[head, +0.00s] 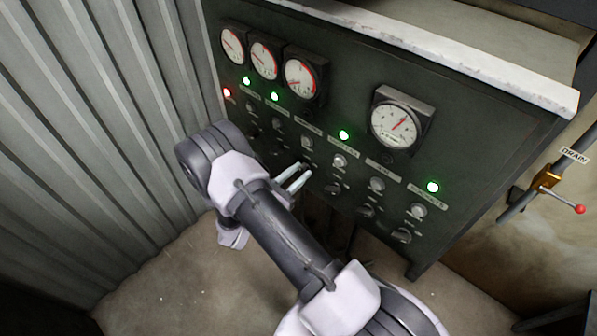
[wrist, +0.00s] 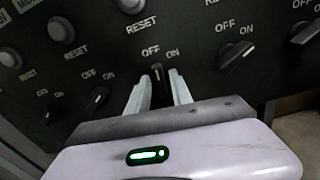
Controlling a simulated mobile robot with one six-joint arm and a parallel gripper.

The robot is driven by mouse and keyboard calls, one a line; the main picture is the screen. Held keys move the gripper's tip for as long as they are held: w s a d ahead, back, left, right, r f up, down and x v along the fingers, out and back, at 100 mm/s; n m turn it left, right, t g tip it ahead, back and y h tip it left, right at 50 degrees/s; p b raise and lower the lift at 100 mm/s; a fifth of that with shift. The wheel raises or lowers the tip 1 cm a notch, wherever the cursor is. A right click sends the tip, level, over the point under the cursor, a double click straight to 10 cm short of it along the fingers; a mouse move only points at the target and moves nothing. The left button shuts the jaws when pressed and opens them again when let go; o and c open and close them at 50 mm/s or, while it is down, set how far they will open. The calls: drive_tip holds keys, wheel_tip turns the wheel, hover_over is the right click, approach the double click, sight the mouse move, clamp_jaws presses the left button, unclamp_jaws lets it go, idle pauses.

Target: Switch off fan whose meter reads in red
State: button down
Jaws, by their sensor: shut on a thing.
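A dark green control panel (head: 455,130) carries a row of OFF/ON rotary knobs. My gripper (head: 305,172) is at the third knob from the left. In the wrist view its two pale fingers (wrist: 157,92) are shut on a black knob (wrist: 158,74), one on each side. That knob stands roughly upright, its tip between the OFF and ON labels. Three small round meters (head: 233,43), (head: 264,60), (head: 300,78) with red arcs sit at the upper left. Their needle readings are too small to tell surely. A larger meter (head: 393,125) with a red needle is further right.
Other knobs (wrist: 235,55), (wrist: 97,98) flank the held one, with RESET buttons (wrist: 62,29) above. A red lamp (head: 227,92) and several green lamps (head: 344,134) are lit. A ribbed metal wall (head: 90,120) stands at left; a drain valve (head: 548,180) at right.

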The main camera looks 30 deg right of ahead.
drive_tip(key=shift+n, duration=0.7)
drive_tip(key=c, duration=1.4)
unclamp_jaws()
drive_tip(key=shift+c, duration=0.2)
drive_tip(key=p+v, duration=0.3)
drive_tip(key=v, duration=1.4)
drive_tip(key=shift+a, duration=0.2)
